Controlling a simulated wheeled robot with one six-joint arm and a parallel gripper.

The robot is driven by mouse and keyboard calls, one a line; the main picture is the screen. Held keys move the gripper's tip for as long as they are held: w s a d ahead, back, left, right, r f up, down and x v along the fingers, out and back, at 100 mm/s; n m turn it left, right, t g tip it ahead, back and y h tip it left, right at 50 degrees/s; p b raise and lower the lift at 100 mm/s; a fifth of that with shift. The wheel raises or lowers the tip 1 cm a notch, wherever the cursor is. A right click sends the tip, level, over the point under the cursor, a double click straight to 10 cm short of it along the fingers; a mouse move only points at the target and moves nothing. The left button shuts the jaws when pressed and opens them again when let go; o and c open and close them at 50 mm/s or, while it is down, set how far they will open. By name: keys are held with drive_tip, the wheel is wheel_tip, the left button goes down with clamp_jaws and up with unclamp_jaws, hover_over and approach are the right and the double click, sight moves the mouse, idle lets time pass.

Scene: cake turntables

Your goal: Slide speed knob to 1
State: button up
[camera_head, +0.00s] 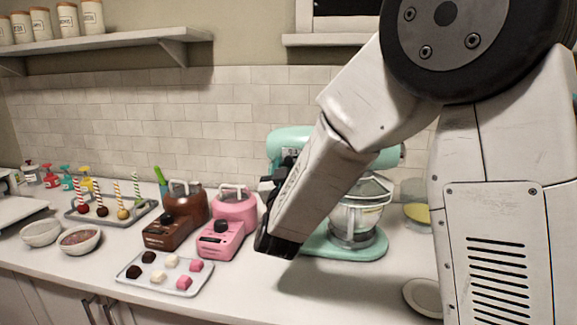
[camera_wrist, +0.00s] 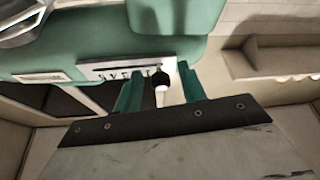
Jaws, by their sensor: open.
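The teal stand mixer (camera_head: 290,140) stands on the counter behind my arm, which hides much of it. Its teal body (camera_wrist: 60,50) fills the upper left of the wrist view. There a pale speed scale plate (camera_wrist: 125,67) with dark lettering is set in its side. The small black speed knob (camera_wrist: 161,79) sits near the right end of this plate. My gripper (camera_wrist: 160,86) is open, with one teal finger to each side of the knob in the picture. I see gaps between knob and fingers, and cannot tell how far the fingertips are from the plate.
The metal mixing bowl (camera_head: 355,220) is on the mixer's base. A pink melter (camera_head: 235,212) and a brown melter (camera_head: 185,205) stand to the left. A tray of sweets (camera_head: 140,283) lies in front of them. A tiled wall (camera_head: 120,110) closes the back.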

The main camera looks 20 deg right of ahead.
clamp_jaws()
drive_tip(key=shift+s+d, duration=0.4)
drive_tip(key=shift+d, duration=0.25)
unclamp_jaws()
drive_tip(key=shift+a, duration=0.1)
drive_tip(key=v, duration=0.7)
drive_tip(key=shift+s+a+f, duration=0.15)
drive_tip(key=shift+s+a, duration=0.05)
drive_tip(key=shift+s, duration=0.05)
